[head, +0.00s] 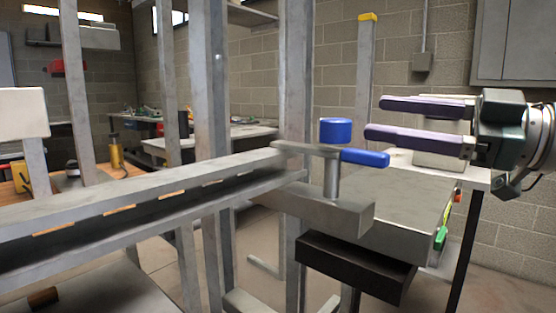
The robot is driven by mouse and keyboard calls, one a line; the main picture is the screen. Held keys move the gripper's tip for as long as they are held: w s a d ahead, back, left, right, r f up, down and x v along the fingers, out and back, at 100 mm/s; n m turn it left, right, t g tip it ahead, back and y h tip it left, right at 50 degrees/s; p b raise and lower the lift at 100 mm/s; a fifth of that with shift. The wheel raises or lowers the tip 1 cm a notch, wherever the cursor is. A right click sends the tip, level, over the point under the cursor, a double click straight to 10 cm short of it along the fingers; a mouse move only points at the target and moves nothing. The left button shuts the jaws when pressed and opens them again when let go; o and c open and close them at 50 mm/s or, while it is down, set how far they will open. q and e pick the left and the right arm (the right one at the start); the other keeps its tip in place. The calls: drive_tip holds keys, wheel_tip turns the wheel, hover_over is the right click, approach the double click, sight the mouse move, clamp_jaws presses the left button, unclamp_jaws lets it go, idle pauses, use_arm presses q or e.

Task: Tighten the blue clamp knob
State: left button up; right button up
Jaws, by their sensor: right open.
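My right gripper (374,118) comes in from the right. Its two long purple-grey fingers are apart and empty. Their tips point left toward the knob, with a small gap to it. My left gripper is out of view.
A long grey beam (130,187) runs from the left to the clamp. Several upright metal posts (211,110) stand behind it. A dark block (355,266) sits below the clamp. A grey table (425,225) stands behind at the right. A yellow tool (115,152) is far left.

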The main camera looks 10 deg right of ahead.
sight(334, 119)
drive_tip(key=s+m+g+y, duration=0.2)
drive_tip(key=s+g, duration=0.2)
drive_tip(key=s, duration=0.2)
drive_tip(key=x, duration=1)
drive_tip(key=shift+s+f, duration=0.1)
drive_tip(key=shift+f, duration=0.15)
clamp_jaws()
